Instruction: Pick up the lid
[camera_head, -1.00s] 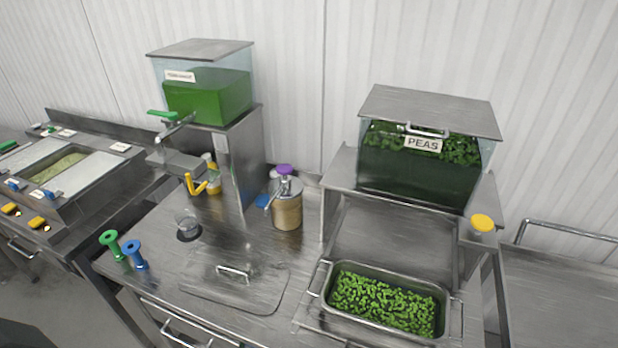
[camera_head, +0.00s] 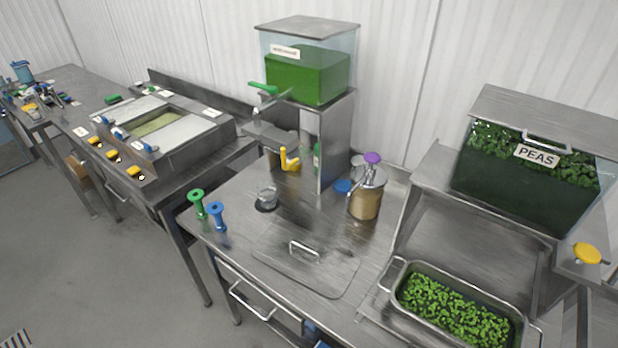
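A flat metal lid (camera_head: 320,272) with rounded corners lies on the steel counter in the middle of the view. A small bar handle (camera_head: 304,250) stands up from its top. Nothing covers the lid. To its right is an uncovered metal pan of green peas (camera_head: 455,308). Neither of my grippers is in view.
A pump container (camera_head: 366,196) stands behind the lid. A small glass cup (camera_head: 266,197), a green spool (camera_head: 198,204) and a blue spool (camera_head: 217,215) are left of it. The PEAS dispenser (camera_head: 537,155) is at the right, a green-filled dispenser (camera_head: 307,72) at the back.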

